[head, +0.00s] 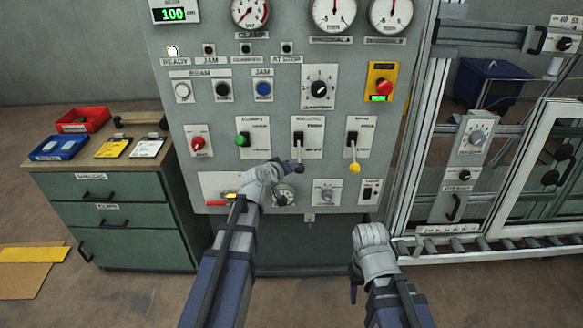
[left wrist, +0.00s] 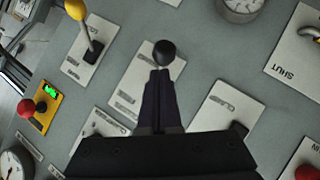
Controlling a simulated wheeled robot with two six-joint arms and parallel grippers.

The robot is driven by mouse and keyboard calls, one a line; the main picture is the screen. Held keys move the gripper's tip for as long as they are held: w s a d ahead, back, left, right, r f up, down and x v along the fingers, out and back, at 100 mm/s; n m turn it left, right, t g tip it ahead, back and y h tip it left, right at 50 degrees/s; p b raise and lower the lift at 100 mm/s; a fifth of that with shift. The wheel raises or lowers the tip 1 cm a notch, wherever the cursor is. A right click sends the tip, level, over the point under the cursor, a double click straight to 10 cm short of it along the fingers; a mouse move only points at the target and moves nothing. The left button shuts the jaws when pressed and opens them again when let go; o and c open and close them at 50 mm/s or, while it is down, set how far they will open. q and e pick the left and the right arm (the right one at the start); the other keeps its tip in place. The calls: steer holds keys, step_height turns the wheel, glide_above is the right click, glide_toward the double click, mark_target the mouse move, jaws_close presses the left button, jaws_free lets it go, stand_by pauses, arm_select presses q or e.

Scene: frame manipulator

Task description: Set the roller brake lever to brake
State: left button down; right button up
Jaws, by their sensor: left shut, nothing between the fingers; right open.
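A grey control panel (head: 225,185) carries a row of levers on white plates. The middle lever (head: 298,139) has a dark handle, and its lower end is by my left gripper (head: 297,167). In the left wrist view a black ball knob (left wrist: 164,52) sits right at the tips of my shut left gripper (left wrist: 160,72); I cannot tell whether they touch. A yellow-knobbed lever (head: 354,167) points down to its right, also seen in the left wrist view (left wrist: 76,10). My right gripper (head: 354,283) is open, low before the panel.
A green-knobbed lever (head: 241,140) is left of the middle one. A red emergency button (head: 384,86) is above right. A green cabinet (head: 105,215) stands left; a metal-framed enclosure and rollers (head: 500,242) stand right.

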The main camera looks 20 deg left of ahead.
arm_select(q)
steer(key=shift+r, duration=0.1)
arm_select(e)
steer(key=shift+r, duration=0.1)
arm_select(q)
steer(key=shift+r+p, duration=0.75)
steer(key=shift+p, duration=0.05)
arm_select(e)
steer(key=shift+r, duration=0.75)
arm_select(q)
steer(key=shift+s+r, duration=0.1)
arm_select(e)
steer(key=shift+r, duration=0.1)
